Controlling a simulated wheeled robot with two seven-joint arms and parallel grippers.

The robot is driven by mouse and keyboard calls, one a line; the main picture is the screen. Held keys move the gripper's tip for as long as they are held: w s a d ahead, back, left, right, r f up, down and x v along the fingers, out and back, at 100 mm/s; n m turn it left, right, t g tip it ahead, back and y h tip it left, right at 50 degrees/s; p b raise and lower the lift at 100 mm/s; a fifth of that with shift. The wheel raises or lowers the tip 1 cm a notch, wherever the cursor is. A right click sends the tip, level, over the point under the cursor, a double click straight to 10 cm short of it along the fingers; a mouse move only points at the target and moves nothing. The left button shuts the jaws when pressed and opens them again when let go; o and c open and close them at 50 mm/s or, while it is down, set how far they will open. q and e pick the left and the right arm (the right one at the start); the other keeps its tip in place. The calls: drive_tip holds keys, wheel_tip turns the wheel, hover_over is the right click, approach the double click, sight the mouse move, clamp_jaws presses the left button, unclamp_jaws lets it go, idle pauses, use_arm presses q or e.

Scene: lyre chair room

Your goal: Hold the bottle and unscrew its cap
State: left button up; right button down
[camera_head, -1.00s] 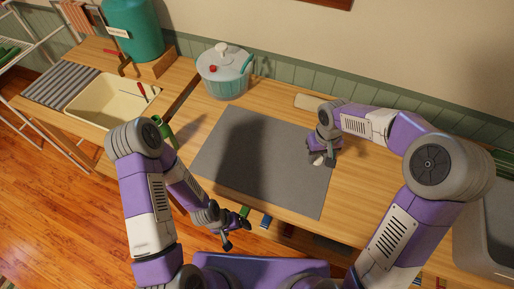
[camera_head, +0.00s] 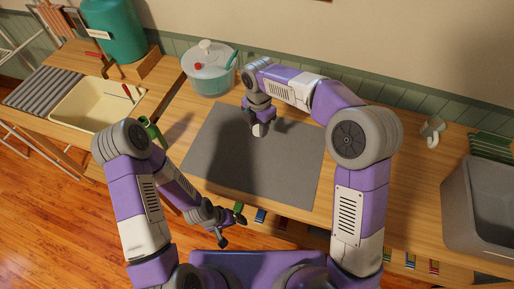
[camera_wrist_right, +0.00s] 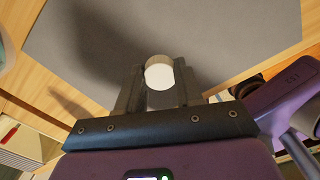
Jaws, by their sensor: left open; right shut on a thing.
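My left gripper (camera_head: 228,228) is open and empty, near the table's front edge, lower left of the right gripper and apart from the bottle.
A pot with a teal handle (camera_head: 208,82) stands behind the mat. A green object (camera_head: 148,124) sits by the sink (camera_head: 95,108). A grey bin (camera_head: 478,205) and a pale mug (camera_head: 432,131) are at right. Much of the mat is clear.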

sight(257, 149)
drive_tip(key=shift+a+n, duration=0.2)
drive_tip(key=shift+n, duration=0.1)
drive_tip(key=shift+f, duration=0.4)
wheel_tip(257, 149, down, 9)
drive_tip(key=b, duration=0.3)
drive_tip(key=shift+f, duration=0.2)
drive_tip(key=c, duration=0.7)
unclamp_jaws()
drive_tip(key=shift+c, duration=0.2)
